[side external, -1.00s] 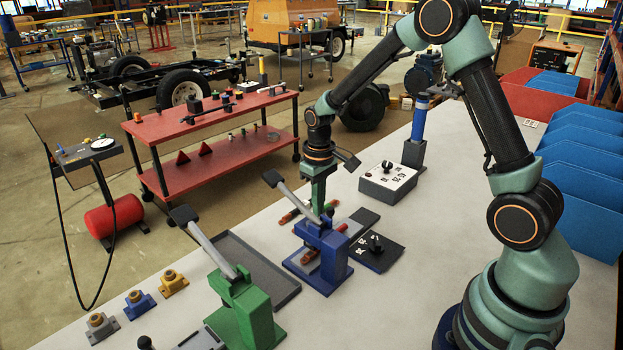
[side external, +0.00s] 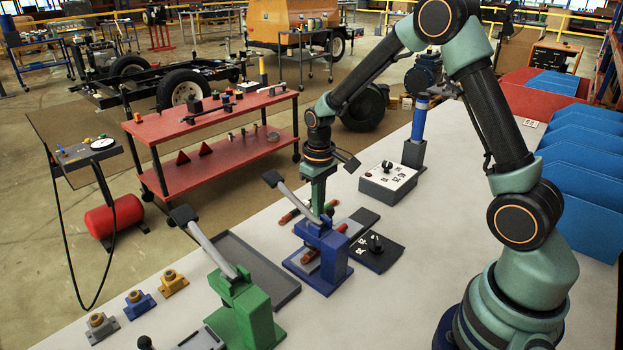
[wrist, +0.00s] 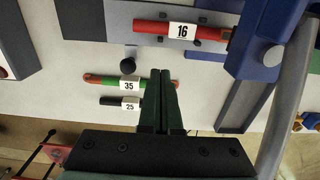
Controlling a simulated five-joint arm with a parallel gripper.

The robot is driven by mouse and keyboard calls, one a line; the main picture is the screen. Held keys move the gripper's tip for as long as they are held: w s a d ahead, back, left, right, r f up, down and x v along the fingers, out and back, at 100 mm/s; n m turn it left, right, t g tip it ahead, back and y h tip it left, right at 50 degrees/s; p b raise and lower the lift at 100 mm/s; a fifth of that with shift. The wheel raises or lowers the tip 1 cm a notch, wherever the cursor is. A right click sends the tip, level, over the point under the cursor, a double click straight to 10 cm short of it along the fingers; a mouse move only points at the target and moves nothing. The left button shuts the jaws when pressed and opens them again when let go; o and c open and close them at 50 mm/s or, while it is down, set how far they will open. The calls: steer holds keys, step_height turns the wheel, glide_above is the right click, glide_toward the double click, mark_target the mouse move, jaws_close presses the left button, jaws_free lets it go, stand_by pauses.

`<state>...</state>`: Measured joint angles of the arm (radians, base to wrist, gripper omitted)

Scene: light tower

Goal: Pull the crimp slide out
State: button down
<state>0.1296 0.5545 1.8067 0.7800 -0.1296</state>
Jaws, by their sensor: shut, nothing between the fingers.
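The blue crimp press (side external: 325,255) with its grey lever stands on the bench, and part of it shows at the upper right of the wrist view (wrist: 262,45). A grey slide-like plate (wrist: 100,20) runs left from it. A dark round knob (wrist: 128,66) stands out from the plate's near edge; I cannot tell for sure that it belongs to the slide. A red piece labelled 16 (wrist: 165,29) lies across the plate. My gripper (wrist: 160,72) is shut and empty, pointing down behind the press (side external: 318,208). Its tips appear right of the knob, apart from it.
A red-green piece labelled 35 (wrist: 100,81) and a dark piece labelled 25 (wrist: 110,101) lie close by the fingers. A green press (side external: 240,305), a grey tray (side external: 255,265) and a switch box (side external: 388,183) stand around.

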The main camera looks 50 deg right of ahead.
steer(key=shift+f, duration=1.9)
steer(key=shift+d, duration=0.15)
steer(key=shift+d, duration=4.8)
steer(key=shift+r, duration=0.1)
steer(key=shift+a+r, duration=0.8)
steer(key=shift+r, duration=2.65)
